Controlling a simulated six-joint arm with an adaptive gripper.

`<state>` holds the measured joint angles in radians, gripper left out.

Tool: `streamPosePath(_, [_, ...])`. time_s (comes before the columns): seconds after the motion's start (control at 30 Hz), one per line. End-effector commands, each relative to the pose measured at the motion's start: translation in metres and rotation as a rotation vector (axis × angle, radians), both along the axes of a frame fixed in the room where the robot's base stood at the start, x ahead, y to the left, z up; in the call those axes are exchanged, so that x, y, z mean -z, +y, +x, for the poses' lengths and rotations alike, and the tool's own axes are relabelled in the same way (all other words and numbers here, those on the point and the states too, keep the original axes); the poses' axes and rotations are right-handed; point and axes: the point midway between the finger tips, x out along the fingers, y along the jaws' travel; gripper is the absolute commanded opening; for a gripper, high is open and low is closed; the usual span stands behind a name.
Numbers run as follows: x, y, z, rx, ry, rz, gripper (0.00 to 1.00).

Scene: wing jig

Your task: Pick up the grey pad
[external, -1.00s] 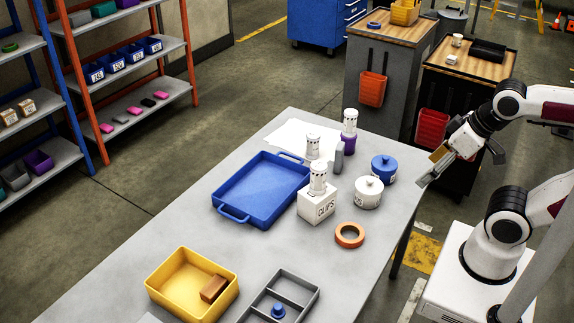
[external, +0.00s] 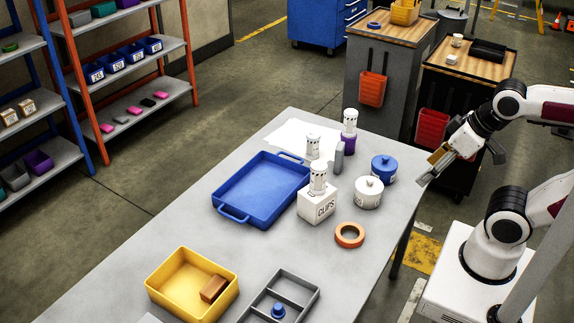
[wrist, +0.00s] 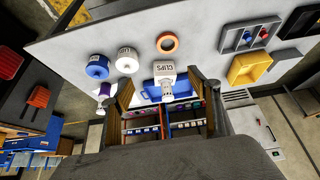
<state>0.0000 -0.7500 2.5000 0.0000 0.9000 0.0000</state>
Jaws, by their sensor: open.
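A narrow grey block (external: 339,157), possibly the grey pad, stands upright on the table between the purple-based white container and the white pot. A small flat grey piece (external: 121,119) also lies on the low rack shelf among pink and black ones. I cannot tell for sure which is the pad. My gripper (external: 436,170) is open and empty, off the table's right edge and apart from both. Its two fingers also show in the wrist view (wrist: 160,90), with nothing held between them. I cannot make out the grey block in the wrist view.
Near the grey block stand a white CLIPS box (external: 318,206), a blue pot (external: 384,168), a white pot (external: 368,192) and an orange ring (external: 350,235). A blue tray (external: 246,212), yellow bin (external: 163,287) and grey divided tray (external: 301,299) lie farther along the table.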

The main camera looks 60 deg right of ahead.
Motion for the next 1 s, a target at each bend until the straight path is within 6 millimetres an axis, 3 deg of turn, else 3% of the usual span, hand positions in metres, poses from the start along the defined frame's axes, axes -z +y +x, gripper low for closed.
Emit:
streamPosePath(0.2, [0.0, -0.003, 0.004, 0.006, -0.004, -0.006, 0.61])
streamPosePath(0.37, [-0.002, -0.015, 0.02, 0.03, -0.024, -0.034, 0.61])
streamPosePath(1.0, [-0.01, -0.125, 0.148, 0.122, -0.199, -0.26, 0.61])
